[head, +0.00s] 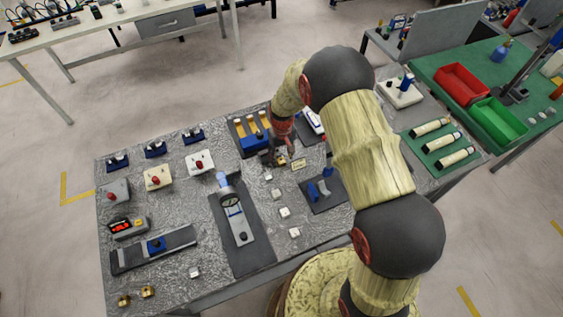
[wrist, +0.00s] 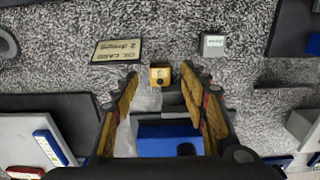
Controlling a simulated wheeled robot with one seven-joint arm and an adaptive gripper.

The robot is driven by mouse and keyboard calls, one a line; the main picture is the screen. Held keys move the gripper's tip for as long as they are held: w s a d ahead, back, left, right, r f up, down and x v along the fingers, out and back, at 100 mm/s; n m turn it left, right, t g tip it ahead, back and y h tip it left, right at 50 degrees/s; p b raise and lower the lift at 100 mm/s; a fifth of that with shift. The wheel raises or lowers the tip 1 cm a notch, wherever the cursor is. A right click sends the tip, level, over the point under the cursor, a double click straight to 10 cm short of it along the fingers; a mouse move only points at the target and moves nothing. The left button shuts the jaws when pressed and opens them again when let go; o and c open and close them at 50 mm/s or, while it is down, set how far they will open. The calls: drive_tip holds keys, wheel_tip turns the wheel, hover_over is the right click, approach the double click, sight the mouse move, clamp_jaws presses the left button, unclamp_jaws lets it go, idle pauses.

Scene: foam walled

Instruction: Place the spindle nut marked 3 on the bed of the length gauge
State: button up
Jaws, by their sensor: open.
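My gripper (head: 279,150) is low over the back middle of the bench, with its fingers apart. In the wrist view, a small yellow, brass-like piece (wrist: 160,75) with a dark spot sits between the fingertips (wrist: 159,82). I cannot read a 3 on it or tell whether a finger touches it. Two more brass pieces (head: 124,300) (head: 148,291) lie at the front left of the bench. A long dark bed with a blue block (head: 180,239), beside a unit with a red display (head: 125,227), looks like the length gauge; I cannot be sure.
A blue-fronted rack (head: 254,141) stands beside my gripper; its blue part (wrist: 165,137) shows between the fingers. A printed card (wrist: 117,50) lies close by. A dial stand (head: 235,215) rises mid-bench. Several small white blocks (head: 284,212) and red-knobbed boxes (head: 158,178) occupy the bench.

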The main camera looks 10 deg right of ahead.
sight(282, 162)
wheel_tip(282, 162, down, 3)
drive_tip(key=shift+r, duration=0.15)
drive_tip(key=c, duration=1.1)
clamp_jaws()
